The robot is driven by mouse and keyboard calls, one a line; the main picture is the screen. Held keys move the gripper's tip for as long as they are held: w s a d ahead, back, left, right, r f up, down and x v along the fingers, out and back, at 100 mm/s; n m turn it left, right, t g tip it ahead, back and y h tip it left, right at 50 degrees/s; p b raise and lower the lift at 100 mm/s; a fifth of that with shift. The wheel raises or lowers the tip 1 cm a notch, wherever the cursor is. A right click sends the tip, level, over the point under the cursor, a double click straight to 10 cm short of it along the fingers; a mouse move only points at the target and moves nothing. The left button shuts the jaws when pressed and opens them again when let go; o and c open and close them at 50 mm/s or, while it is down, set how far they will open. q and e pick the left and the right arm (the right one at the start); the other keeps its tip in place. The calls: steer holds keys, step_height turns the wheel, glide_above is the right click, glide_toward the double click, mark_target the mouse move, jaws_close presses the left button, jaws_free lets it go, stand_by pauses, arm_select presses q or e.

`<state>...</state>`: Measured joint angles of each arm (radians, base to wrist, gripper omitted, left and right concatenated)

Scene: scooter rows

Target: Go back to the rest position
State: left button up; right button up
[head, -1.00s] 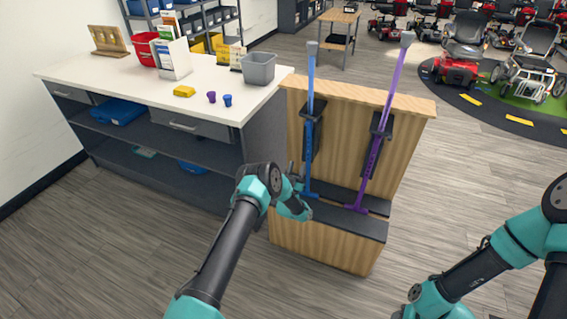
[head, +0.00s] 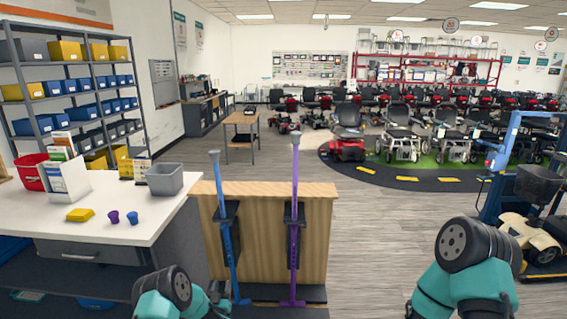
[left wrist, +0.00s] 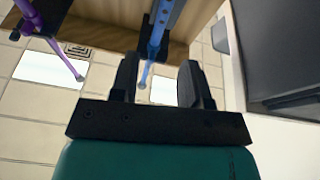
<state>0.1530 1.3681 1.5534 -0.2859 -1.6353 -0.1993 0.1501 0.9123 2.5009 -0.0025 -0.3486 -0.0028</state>
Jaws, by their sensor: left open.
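My left arm reaches in at the bottom of the head view, and its gripper (head: 222,297) is low beside the foot of the blue cane (head: 226,235). In the left wrist view my left gripper (left wrist: 160,82) has its two fingers apart, with nothing held. The blue cane (left wrist: 160,28) shows beyond the gap between them. The purple cane (head: 294,225) stands upright to the right of the blue one; it also shows in the left wrist view (left wrist: 45,32). Both canes stand against a wooden stand (head: 262,235). My right arm is at the lower right, its gripper hidden.
A white counter (head: 150,215) at left holds a grey bin (head: 165,180), a yellow block (head: 80,215), a purple cup (head: 114,217) and a blue cup (head: 132,218). A scooter (head: 538,235) by a blue lift frame stands at right. Open floor lies right of the stand.

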arm_select(q)
steer(key=s+d+f+g+h, duration=0.1)
steer(key=s+f+g, duration=0.2)
steer(key=s+g, duration=0.5)
steer(key=s+d+f+g+h, duration=0.1)
steer(key=s+f+g, duration=0.3)
steer(key=s, duration=0.8)
steer(key=s+r+n+g+h, duration=0.1)
steer(key=s+r+g, duration=0.2)
steer(key=s, duration=1.9)
steer(key=g, duration=0.5)
steer(key=shift+s+d+r+g, duration=0.15)
steer(key=shift+s+d+g, duration=0.1)
steer(key=shift+d+g, duration=0.15)
steer(key=shift+w, duration=0.15)
